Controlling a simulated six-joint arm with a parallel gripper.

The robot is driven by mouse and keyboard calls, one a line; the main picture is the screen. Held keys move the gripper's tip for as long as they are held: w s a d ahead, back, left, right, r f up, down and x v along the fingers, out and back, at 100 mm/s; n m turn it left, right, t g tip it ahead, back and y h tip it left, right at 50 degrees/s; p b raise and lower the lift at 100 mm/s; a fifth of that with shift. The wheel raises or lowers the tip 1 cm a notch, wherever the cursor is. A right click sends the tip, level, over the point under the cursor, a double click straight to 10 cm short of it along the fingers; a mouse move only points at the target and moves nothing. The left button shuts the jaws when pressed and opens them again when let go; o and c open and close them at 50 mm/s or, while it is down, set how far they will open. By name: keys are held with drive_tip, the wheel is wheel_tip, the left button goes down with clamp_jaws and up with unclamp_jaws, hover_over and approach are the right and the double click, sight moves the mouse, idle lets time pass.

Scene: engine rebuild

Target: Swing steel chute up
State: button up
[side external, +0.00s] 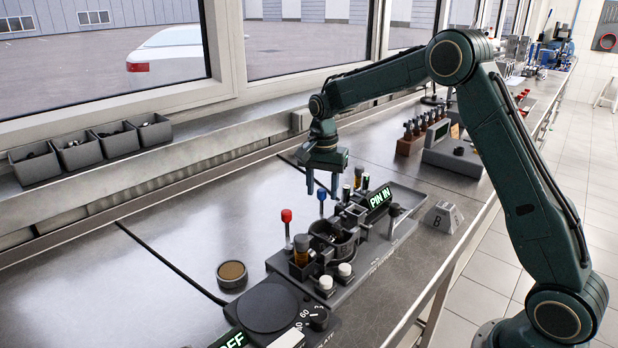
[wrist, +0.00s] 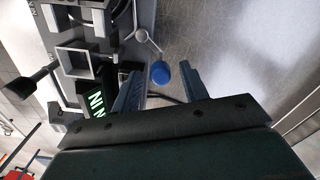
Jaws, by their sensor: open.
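My gripper (side external: 322,193) is open and points down over the dark fixture (side external: 385,245). A blue knob (side external: 321,195) on a thin upright rod shows between its fingertips. In the wrist view, my gripper (wrist: 162,76) has one finger on each side of the blue knob (wrist: 160,73), with visible gaps. The knob's rod runs to a small steel joint (wrist: 141,35) beside the fixture. I cannot clearly pick out the steel chute among the fixture's crowded parts. A lit green "PIN IN" display (side external: 380,197) sits on the fixture.
A red-knobbed lever (side external: 287,216) stands nearer the camera, beside a dark cup (side external: 335,238). A round brown-topped dish (side external: 232,273) lies on the bench. A grey block marked B (side external: 443,217) stands right of the fixture. Bench space left of the fixture is mostly clear.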

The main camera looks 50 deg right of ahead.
sight(323, 192)
wheel_tip(323, 192, up, 14)
idle(0.8)
drive_tip(key=s+a+r+n+t, duration=0.2)
drive_tip(key=s+a+r+n, duration=0.15)
drive_tip(key=s, duration=0.55)
drive_tip(key=s+a+r+n+t, duration=0.1)
drive_tip(key=s+a+r+n, duration=0.2)
drive_tip(key=s, duration=0.6)
drive_tip(key=s+a+f+n+t, duration=0.1)
drive_tip(key=s+f+n, duration=0.2)
drive_tip(key=s, duration=0.4)
drive_tip(key=s+f+n+t, duration=0.1)
drive_tip(key=s+f+n, duration=0.3)
drive_tip(key=s, duration=0.4)
drive_tip(key=shift+s+a+t, duration=0.15)
drive_tip(key=shift+a+t, duration=0.15)
drive_tip(key=shift+a, duration=0.1)
